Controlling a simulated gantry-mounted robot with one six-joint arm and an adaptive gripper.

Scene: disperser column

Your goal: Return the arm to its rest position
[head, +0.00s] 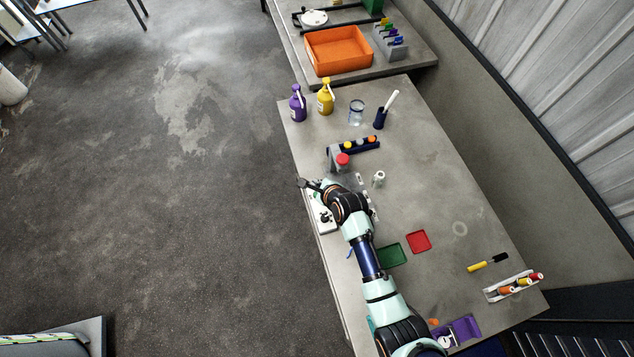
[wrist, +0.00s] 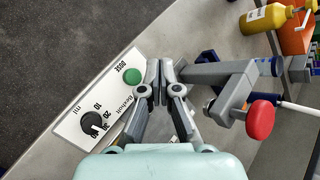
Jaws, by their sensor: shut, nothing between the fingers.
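My arm reaches over the bench from the lower right of the head view. My gripper (head: 305,184) is at the bench's left edge, over the dispenser's white control panel (head: 321,215). In the wrist view, my gripper (wrist: 158,78) is shut and empty. Its fingertips are close beside the panel's green button (wrist: 132,76) in the picture; I cannot tell whether they touch it. A black dial (wrist: 92,122) with numbers is on the same panel. The grey dispenser arm with its red knob (wrist: 260,119) stands right of the fingers; the red knob also shows in the head view (head: 343,159).
A dark blue rack (head: 362,146) with coloured tops, a small white bottle (head: 379,179) and a glass beaker (head: 356,112) stand nearby. Purple (head: 298,104) and yellow (head: 325,97) bottles stand farther back. Green (head: 391,256) and red (head: 418,241) trays lie beside my arm. The bench's right middle is mostly clear.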

